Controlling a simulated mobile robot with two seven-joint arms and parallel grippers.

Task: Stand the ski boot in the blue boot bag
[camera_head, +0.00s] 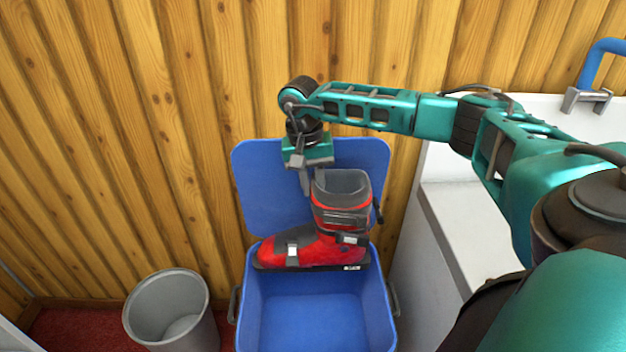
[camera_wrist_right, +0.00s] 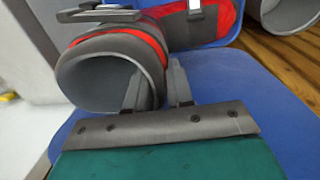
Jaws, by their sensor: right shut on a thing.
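The ski boot (camera_head: 318,240) is red with a dark grey cuff and stands upright, toe to the left, in the head view. It is over the back part of the open blue boot bag (camera_head: 262,312), in front of its raised lid. My right gripper (camera_head: 307,188) is shut on the boot's cuff at its upper left edge. In the right wrist view the fingers (camera_wrist_right: 160,90) grip the rim of the cuff (camera_wrist_right: 100,75). Whether the sole touches the bag is not clear. My left gripper is out of view.
A grey bin (camera_head: 168,308) stands to the left of the bag. A white and grey bench or counter (camera_head: 440,235) is to the right, with a blue-handled clamp (camera_head: 590,98) at its top. A wooden wall (camera_head: 150,110) is close behind. The front of the bag's inside is empty.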

